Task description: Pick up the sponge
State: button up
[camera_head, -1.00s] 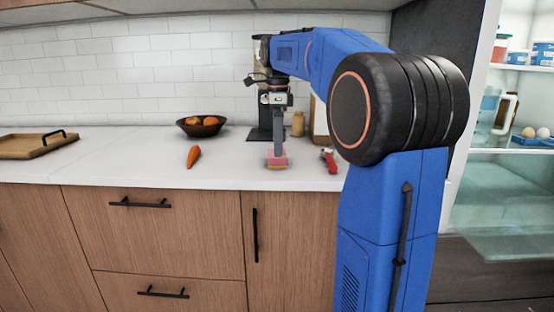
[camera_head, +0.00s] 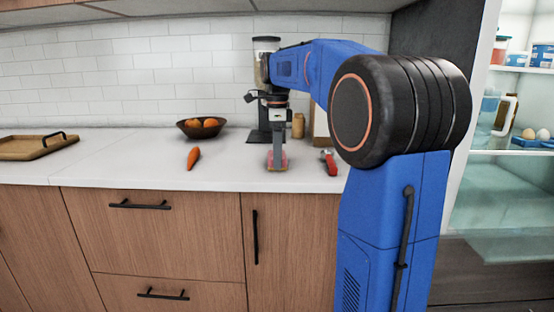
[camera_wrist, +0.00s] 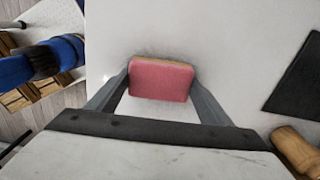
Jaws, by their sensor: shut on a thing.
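The sponge (camera_wrist: 160,80) is pink with a yellowish layer along its far edge in the wrist view. It sits between the two fingers of my gripper (camera_wrist: 160,84), which touch its left and right sides. In the head view the sponge (camera_head: 284,161) shows as a small pink patch beside my gripper (camera_head: 277,165), near the counter's front edge. My gripper is shut on it and points down. The fingers hide part of the sponge in the head view. I cannot tell whether its underside touches the counter.
A carrot (camera_head: 193,158) lies to the left and a red-handled tool (camera_head: 329,162) close by on the right. Behind stand a fruit bowl (camera_head: 201,127), a coffee grinder (camera_head: 265,62) and a small jar (camera_head: 298,125). A wooden tray (camera_head: 36,146) is far left. The counter (camera_head: 115,160) between is clear.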

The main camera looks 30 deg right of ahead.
jog(key=shift+r, duration=0.1)
notch_tip(320, 180, up, 10)
dwell(0.4)
